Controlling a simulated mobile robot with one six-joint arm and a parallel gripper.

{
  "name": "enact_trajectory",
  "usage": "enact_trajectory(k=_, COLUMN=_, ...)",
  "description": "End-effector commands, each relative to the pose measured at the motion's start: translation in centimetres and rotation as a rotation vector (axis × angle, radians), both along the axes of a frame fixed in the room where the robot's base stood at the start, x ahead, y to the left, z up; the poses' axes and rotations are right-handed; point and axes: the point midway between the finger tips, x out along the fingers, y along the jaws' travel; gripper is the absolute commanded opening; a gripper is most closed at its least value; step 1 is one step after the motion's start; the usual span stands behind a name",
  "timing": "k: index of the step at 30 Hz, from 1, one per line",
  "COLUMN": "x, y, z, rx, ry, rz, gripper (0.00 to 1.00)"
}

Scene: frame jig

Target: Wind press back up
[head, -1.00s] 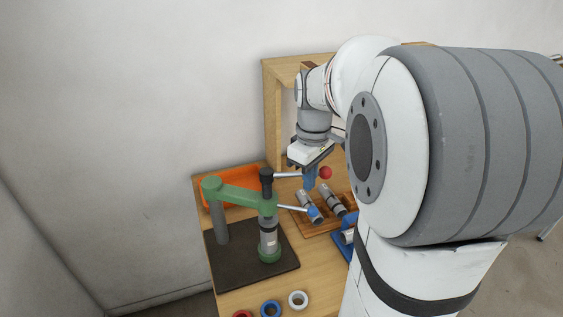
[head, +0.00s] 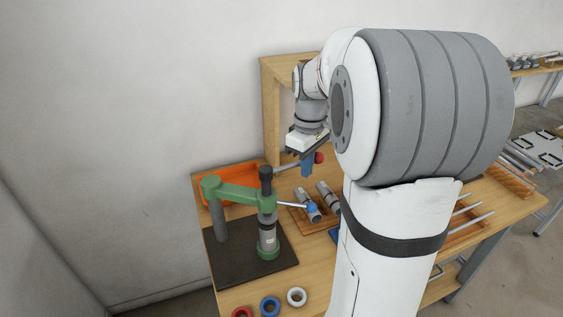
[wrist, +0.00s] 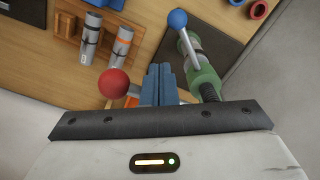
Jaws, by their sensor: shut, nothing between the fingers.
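The press has a green arm (head: 235,193), a grey post and a dark upright screw (head: 265,182) with two bar handles. One handle ends in a red ball (head: 319,158), the other in a blue ball (head: 312,208). A grey cylinder (head: 267,236) stands under the screw in a green seat. My gripper (head: 306,173) is shut and empty, its blue fingers beside the red-ball bar, close to the ball. In the wrist view the red ball (wrist: 113,83) is left of the fingers (wrist: 161,82) and the blue ball (wrist: 178,18) is beyond them. Whether the fingers touch the bar is hidden.
An orange tray (head: 228,180) lies behind the press, which stands on a dark plate (head: 228,266). A wooden rack with grey cylinders (head: 328,197) is close on the right. Red, blue and white rings (head: 297,297) lie at the front. A wooden frame (head: 270,120) stands behind.

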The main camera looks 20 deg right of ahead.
Motion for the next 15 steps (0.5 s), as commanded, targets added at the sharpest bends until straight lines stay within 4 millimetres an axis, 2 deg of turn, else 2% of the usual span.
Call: enact_trajectory(k=15, x=-3.9, y=1.9, z=-0.1, rx=0.0, ry=0.0, rz=0.0, gripper=0.0)
